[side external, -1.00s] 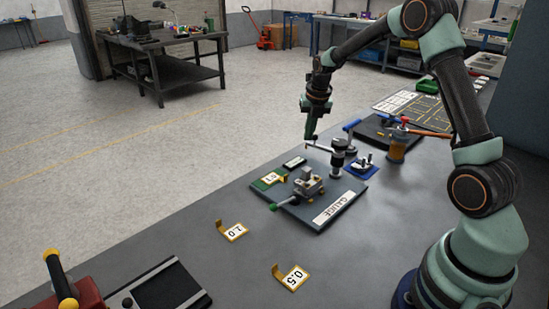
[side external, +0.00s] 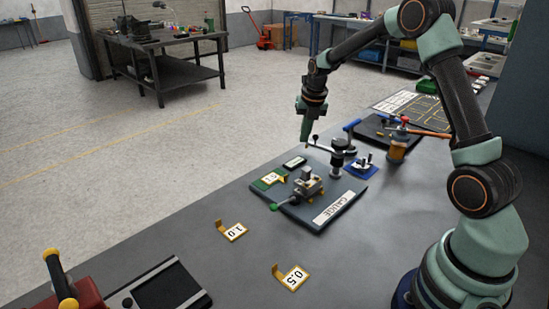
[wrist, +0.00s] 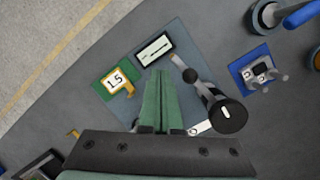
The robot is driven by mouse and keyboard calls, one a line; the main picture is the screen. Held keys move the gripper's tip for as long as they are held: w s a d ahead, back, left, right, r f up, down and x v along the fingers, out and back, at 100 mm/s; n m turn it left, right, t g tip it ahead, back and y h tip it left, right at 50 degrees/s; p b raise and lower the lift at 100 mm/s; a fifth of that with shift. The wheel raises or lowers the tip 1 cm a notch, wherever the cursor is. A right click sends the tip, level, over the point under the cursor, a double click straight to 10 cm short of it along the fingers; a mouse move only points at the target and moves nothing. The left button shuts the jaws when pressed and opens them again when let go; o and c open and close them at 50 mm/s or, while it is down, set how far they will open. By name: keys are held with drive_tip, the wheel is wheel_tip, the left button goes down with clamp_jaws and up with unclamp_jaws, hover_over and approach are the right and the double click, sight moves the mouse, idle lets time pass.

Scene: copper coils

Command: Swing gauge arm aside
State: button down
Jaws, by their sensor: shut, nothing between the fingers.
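The gauge arm (side external: 328,147) is a thin silver bar with a dark ball at its free end, on a dark upright post (side external: 337,162) behind the grey GAUGE plate (side external: 333,208). In the wrist view the bar (wrist: 198,83) runs up-left from the post's round black top (wrist: 228,115). My gripper (side external: 304,140) points down, its green fingers together and empty, close to the ball end. In the wrist view my gripper (wrist: 159,76) is just left of the bar; I cannot tell whether they touch. The clamp block (side external: 307,184) on the plate is hidden by my fingers in the wrist view.
A green 1.5 tag (wrist: 115,80) and a small dial (wrist: 154,49) lie on the plate. Yellow tags (side external: 232,232) and (side external: 292,277) lie in front. A blue fixture (side external: 361,167) and a copper coil (side external: 397,150) stand right of the post.

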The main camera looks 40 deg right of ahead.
drive_tip(key=a+r, duration=0.4)
drive_tip(key=r, duration=0.4)
drive_tip(key=shift+w+a+r, duration=0.15)
drive_tip(key=shift+w+a, duration=0.05)
drive_tip(key=shift+w, duration=0.25)
drive_tip(key=c, duration=1.4)
unclamp_jaws()
drive_tip(key=shift+r, duration=0.3)
drive_tip(key=o, duration=0.5)
drive_tip(key=shift+r, duration=0.2)
drive_tip(key=shift+o, duration=0.8)
drive_tip(key=shift+s+d+r+m, duration=0.1)
drive_tip(key=shift+s+d+m, duration=0.05)
drive_tip(key=shift+m, duration=0.45)
wheel_tip(320, 180, up, 2)
drive_tip(key=m, duration=1.5)
hover_over(316, 135)
drive_tip(key=s+a, duration=0.1)
drive_tip(key=s, duration=0.1)
drive_tip(key=shift+g, duration=0.3)
drive_tip(key=f, duration=0.3)
drive_tip(key=w+f, duration=0.1)
drive_tip(key=f, duration=0.3)
drive_tip(key=w+d+f, duration=0.1)
drive_tip(key=f, duration=0.3)
